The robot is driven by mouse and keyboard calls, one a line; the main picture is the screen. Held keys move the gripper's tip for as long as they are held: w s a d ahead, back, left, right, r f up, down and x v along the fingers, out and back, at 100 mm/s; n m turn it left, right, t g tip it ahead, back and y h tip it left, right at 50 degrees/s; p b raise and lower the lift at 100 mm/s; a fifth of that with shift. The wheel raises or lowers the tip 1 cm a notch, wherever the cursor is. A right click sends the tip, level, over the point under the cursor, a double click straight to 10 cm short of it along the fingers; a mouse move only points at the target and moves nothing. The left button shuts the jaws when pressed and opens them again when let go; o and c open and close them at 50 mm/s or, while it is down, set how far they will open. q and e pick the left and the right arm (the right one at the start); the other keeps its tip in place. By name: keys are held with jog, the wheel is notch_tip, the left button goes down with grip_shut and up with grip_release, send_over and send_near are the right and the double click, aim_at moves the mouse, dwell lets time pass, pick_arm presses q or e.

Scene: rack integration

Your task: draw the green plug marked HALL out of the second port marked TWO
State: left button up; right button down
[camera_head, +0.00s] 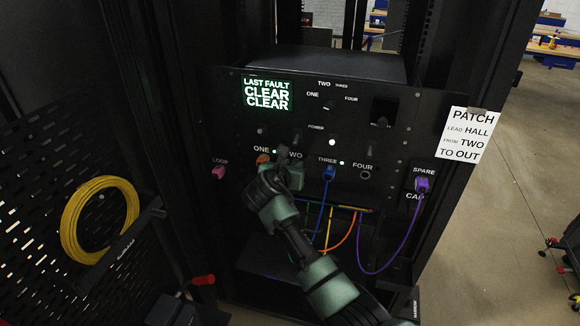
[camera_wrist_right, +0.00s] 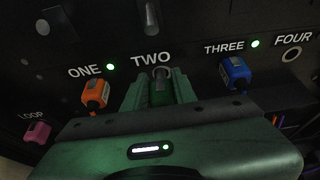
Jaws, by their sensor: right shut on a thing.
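My right gripper (camera_head: 288,170) is at port TWO on the dark panel, and it covers that port in the head view. In the right wrist view its green fingers (camera_wrist_right: 160,92) are shut on the green plug (camera_wrist_right: 158,97), which shows only as a dark green piece between them. The metal ring of port TWO (camera_wrist_right: 161,71) shows just beyond the fingertips under the label TWO. I cannot tell whether the plug's tip is still inside. The HALL marking is hidden. My left gripper is not in view.
An orange plug (camera_wrist_right: 95,96) sits at ONE and a blue plug (camera_wrist_right: 234,72) at THREE, close on both sides; lights glow beside both labels. Port FOUR (camera_head: 365,175) is empty. A pink plug (camera_head: 218,172) is at LOOP, a purple one (camera_head: 422,185) at SPARE. Cables hang below.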

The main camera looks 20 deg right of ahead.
jog(key=shift+w+d, duration=0.3)
jog(key=shift+d, duration=0.2)
jog(key=shift+s+a+f, duration=0.35)
jog(key=shift+s, duration=0.15)
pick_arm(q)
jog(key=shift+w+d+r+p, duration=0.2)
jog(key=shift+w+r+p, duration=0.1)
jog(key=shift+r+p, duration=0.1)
pick_arm(e)
jog(key=s, duration=0.1)
jog(key=s+a, duration=0.2)
jog(key=shift+s+a+r, duration=0.2)
jog(key=shift+a+r, duration=0.05)
jog(key=c, duration=2.1)
grip_release()
jog(key=shift+f, duration=0.1)
grip_shut()
